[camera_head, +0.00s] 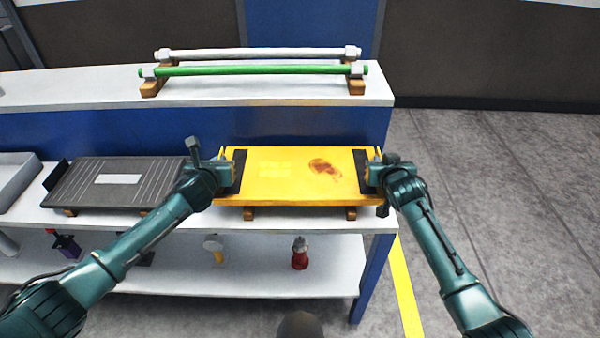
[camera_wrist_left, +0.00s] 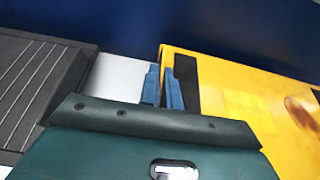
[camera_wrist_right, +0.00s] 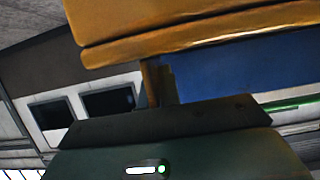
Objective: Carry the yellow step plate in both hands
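The yellow step plate (camera_head: 285,180) lies level at the right part of the counter, just above its wooden blocks, with dark strips near both ends and a brown stain. My left gripper (camera_head: 226,170) is at its left end. In the left wrist view its blue fingers (camera_wrist_left: 161,88) stand close together astride the plate's left edge (camera_wrist_left: 210,85). My right gripper (camera_head: 376,170) is at the right end. In the right wrist view its fingers (camera_wrist_right: 158,82) are close together below the plate's big orange side (camera_wrist_right: 190,30); their contact is partly hidden.
A dark ribbed plate (camera_head: 115,183) lies left of the yellow one, close to my left gripper. Behind, a green bar (camera_head: 250,70) and a white bar rest on a raised shelf. A red bottle (camera_head: 300,253) stands on the lower shelf. Open floor (camera_head: 480,190) lies right.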

